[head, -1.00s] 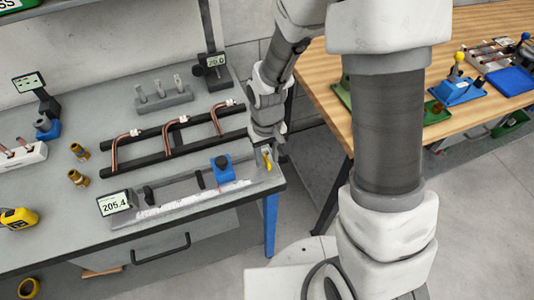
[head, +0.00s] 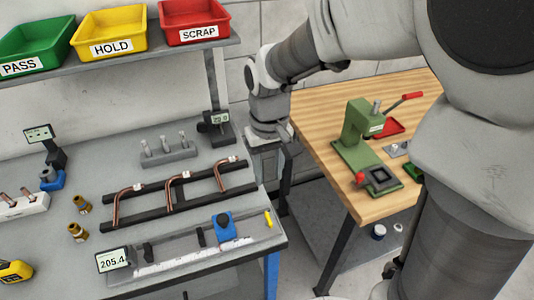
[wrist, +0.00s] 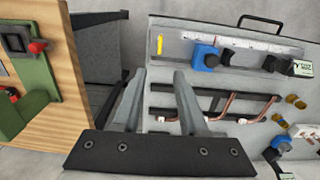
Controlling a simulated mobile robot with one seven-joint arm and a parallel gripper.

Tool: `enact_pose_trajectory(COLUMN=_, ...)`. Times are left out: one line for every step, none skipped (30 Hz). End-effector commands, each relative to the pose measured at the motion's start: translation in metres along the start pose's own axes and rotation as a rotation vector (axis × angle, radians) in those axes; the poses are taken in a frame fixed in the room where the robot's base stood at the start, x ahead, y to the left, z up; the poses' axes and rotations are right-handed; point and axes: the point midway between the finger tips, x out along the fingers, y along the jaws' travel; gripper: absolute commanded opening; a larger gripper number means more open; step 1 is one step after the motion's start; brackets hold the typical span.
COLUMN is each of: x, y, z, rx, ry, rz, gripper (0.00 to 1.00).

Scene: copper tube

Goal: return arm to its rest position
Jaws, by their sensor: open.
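My gripper (wrist: 157,105) is open and empty in the wrist view, its two fingers apart with bare background between them. In the head view my gripper (head: 268,165) hangs pointing down at the right edge of the grey workbench (head: 190,265), in front of the gap to the wooden table. Its fingertips are hard to make out there. My arm reaches in from the upper right and covers part of the wooden table.
The rack with bent copper tubes (head: 170,195) and the measuring rail with a blue slider (head: 225,228) lie left of my gripper. A green press (head: 365,150) stands on the wooden table (head: 320,115). Red, yellow and green bins (head: 110,30) sit on the shelf.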

Motion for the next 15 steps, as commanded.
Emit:
enact_pose_trajectory(x=-0.0045, y=0.0000, z=-0.0003, rx=0.000, ry=0.002, rz=0.000, gripper=0.42)
enact_pose_trajectory(x=-0.0060, y=0.0000, z=-0.0002, rx=0.000, ry=0.001, rz=0.000, gripper=0.42)
enact_pose_trajectory(x=-0.0073, y=0.0000, z=-0.0001, rx=0.000, ry=0.001, rz=0.000, gripper=0.42)
enact_pose_trajectory(x=-0.0079, y=0.0000, z=0.0000, rx=0.000, ry=0.001, rz=0.000, gripper=0.42)
enact_pose_trajectory(x=-0.0083, y=0.0000, z=0.0000, rx=0.000, ry=0.001, rz=0.000, gripper=0.42)
enact_pose_trajectory(x=-0.0085, y=0.0000, z=0.0000, rx=0.000, ry=0.000, rz=0.000, gripper=0.42)
enact_pose_trajectory(x=-0.0084, y=0.0000, z=0.0001, rx=0.000, ry=0.000, rz=0.000, gripper=0.42)
enact_pose_trajectory(x=-0.0084, y=0.0000, z=0.0001, rx=0.000, ry=0.000, rz=0.000, gripper=0.42)
enact_pose_trajectory(x=-0.0083, y=0.0000, z=0.0001, rx=0.000, ry=0.000, rz=0.000, gripper=0.42)
enact_pose_trajectory(x=-0.0082, y=0.0000, z=0.0001, rx=0.000, ry=0.000, rz=0.000, gripper=0.42)
enact_pose_trajectory(x=-0.0082, y=0.0000, z=0.0001, rx=0.000, ry=0.000, rz=0.000, gripper=0.42)
enact_pose_trajectory(x=-0.0081, y=0.0000, z=0.0001, rx=0.000, ry=0.000, rz=0.000, gripper=0.42)
enact_pose_trajectory(x=-0.0081, y=0.0000, z=0.0001, rx=0.000, ry=0.000, rz=0.000, gripper=0.42)
enact_pose_trajectory(x=-0.0080, y=0.0000, z=0.0001, rx=0.000, ry=0.000, rz=0.000, gripper=0.42)
enact_pose_trajectory(x=-0.0080, y=0.0000, z=0.0001, rx=0.000, ry=0.000, rz=0.000, gripper=0.42)
